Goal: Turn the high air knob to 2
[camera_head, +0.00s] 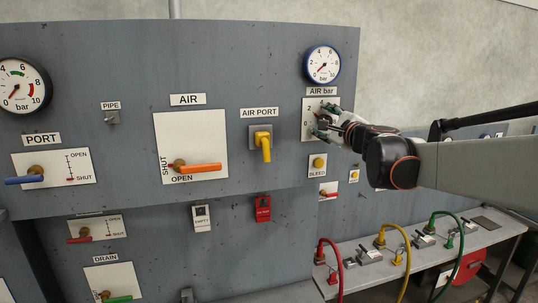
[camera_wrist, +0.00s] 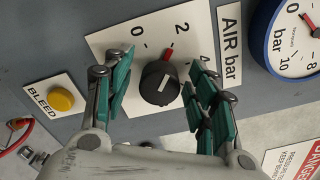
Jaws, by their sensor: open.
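The black air knob (camera_wrist: 160,83) sits on a white plate (camera_wrist: 112,37) marked 0, 2 and 4 in the wrist view. It has a white line on its face. A short red mark (camera_wrist: 168,53) lies at its edge, near the 2; I cannot tell whether it belongs to the knob. My gripper (camera_wrist: 158,85) is open, with its green-padded fingers on either side of the knob and visible gaps to it. In the head view my gripper (camera_head: 326,121) is in front of the AIR bar plate (camera_head: 310,104) and hides most of the knob.
A round blue-rimmed gauge (camera_head: 322,64) is above the plate. A yellow BLEED button (camera_head: 318,162) is just below. A yellow AIR PORT handle (camera_head: 265,147) and an orange AIR lever (camera_head: 199,168) are to the left. A bench with hoses (camera_head: 470,236) stands lower right.

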